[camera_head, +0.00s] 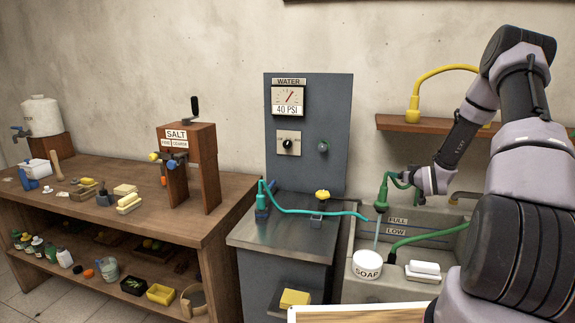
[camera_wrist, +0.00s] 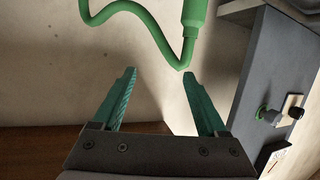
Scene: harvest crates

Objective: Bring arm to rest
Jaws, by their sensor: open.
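My arm reaches in from the right in the camera_head view, and my gripper (camera_head: 408,178) is above the sink's back edge. In the camera_wrist view my gripper (camera_wrist: 158,85) has its two teal fingers spread with nothing between them. A green nozzle (camera_head: 383,192) hangs just left of my gripper, and a thin bluish line runs down below it. In the camera_wrist view the green nozzle (camera_wrist: 195,12) and its curved green hose (camera_wrist: 130,12) are beyond the fingertips, apart from them.
The sink (camera_head: 440,222) holds a white SOAP tub (camera_head: 368,268) and a green hose (camera_head: 430,236). A wooden shelf (camera_head: 400,124) with a yellow hose (camera_head: 413,105) is above. A grey water panel (camera_head: 340,95) stands left. Free wall lies between panel and shelf.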

